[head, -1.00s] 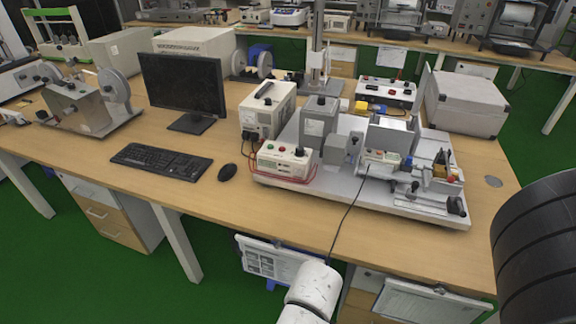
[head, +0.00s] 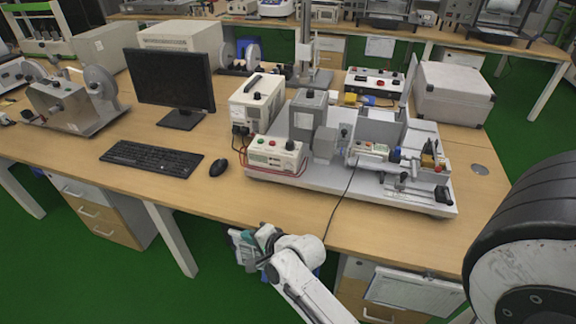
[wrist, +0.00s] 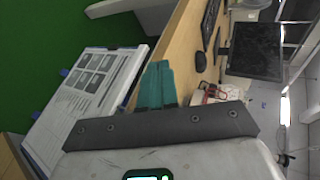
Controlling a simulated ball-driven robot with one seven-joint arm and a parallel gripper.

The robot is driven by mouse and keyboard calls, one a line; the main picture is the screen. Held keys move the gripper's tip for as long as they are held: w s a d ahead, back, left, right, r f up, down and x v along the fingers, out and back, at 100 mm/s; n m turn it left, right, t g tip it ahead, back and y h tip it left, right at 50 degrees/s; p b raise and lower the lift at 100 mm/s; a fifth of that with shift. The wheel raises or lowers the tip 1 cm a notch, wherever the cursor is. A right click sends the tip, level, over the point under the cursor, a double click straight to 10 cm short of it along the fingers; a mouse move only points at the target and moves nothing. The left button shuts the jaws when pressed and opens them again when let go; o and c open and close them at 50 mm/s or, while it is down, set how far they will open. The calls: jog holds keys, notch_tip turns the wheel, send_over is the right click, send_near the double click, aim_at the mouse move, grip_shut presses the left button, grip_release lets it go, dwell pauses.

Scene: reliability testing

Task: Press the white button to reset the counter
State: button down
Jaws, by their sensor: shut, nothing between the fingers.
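My gripper (head: 250,246) is low at the front edge of the wooden bench in the head view, below the test rig. In the wrist view its teal fingers (wrist: 157,85) are together and empty, pointing toward the bench edge. A white control box (head: 275,155) with small coloured buttons and red wires stands at the rig's left front; it also shows beyond the fingers in the wrist view (wrist: 215,93). A small cream panel unit (head: 368,149) sits mid-rig. The white button and the counter are too small to make out. My gripper touches neither unit.
The bench (head: 215,190) holds a keyboard (head: 152,158), a mouse (head: 218,167) and a monitor (head: 175,80) left of the rig. A black cable hangs over the front edge. Clipboard sheets (wrist: 85,95) hang below it.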

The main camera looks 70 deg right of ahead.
aim_at(288, 166)
jog(key=d+m+h, duration=0.1)
jog(key=d+m, duration=0.1)
jog(key=d, duration=0.1)
jog(key=d+r+m+h, duration=0.1)
jog(key=d+m, duration=0.1)
jog(key=d+r+m+t+h, duration=0.1)
jog(key=d+m+h, duration=0.1)
jog(key=d+m, duration=0.1)
jog(key=shift+s+d+r, duration=0.15)
jog(key=shift+s+d, duration=0.15)
jog(key=s+d+r+m+h, duration=0.1)
jog(key=s+d+m+h, duration=0.1)
jog(key=d+m, duration=0.3)
jog(key=shift+s+d+r+m+h, duration=0.2)
jog(key=shift+d+r+m+h, duration=0.15)
jog(key=shift+h, duration=0.45)
jog(key=d+b, duration=0.8)
jog(key=b, duration=0.1)
jog(key=shift+w+d, duration=0.3)
jog(key=shift+w, duration=0.05)
jog(key=shift+d, duration=0.15)
jog(key=shift+d, duration=0.3)
